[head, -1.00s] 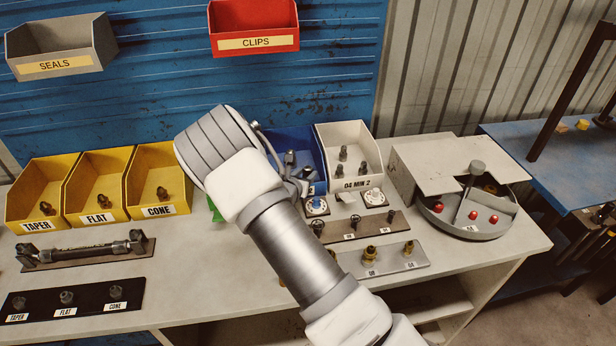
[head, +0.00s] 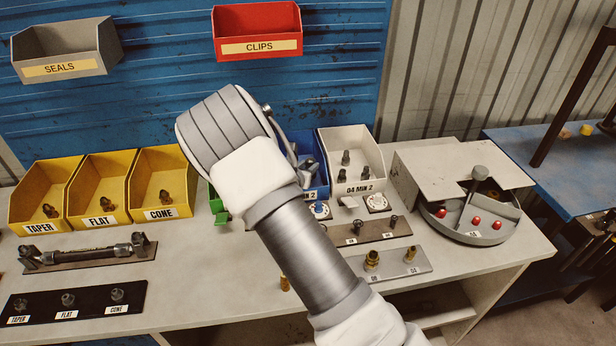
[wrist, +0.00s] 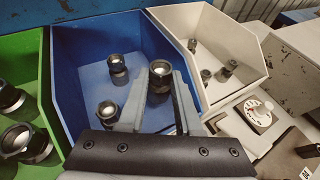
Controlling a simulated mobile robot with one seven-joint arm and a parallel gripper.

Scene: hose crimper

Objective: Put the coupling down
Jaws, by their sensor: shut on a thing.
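In the wrist view my gripper (wrist: 160,92) is shut on a dark metal coupling (wrist: 160,73), whose open round end faces up between the fingertips. The gripper is over the blue bin (wrist: 75,70). Two other couplings (wrist: 117,65) (wrist: 108,112) stand in that bin, apart from the fingers. Whether the held coupling touches the bin floor cannot be told. In the head view my arm hides most of the blue bin (head: 322,181), and the held coupling cannot be made out.
A green bin (wrist: 25,95) with large couplings adjoins on the left, a white bin (head: 352,155) on the right. Dial gauges (head: 320,210) and labelled racks (head: 365,232) stand in front. Yellow bins (head: 98,190) are further left. The red CLIPS bin (head: 257,30) hangs above.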

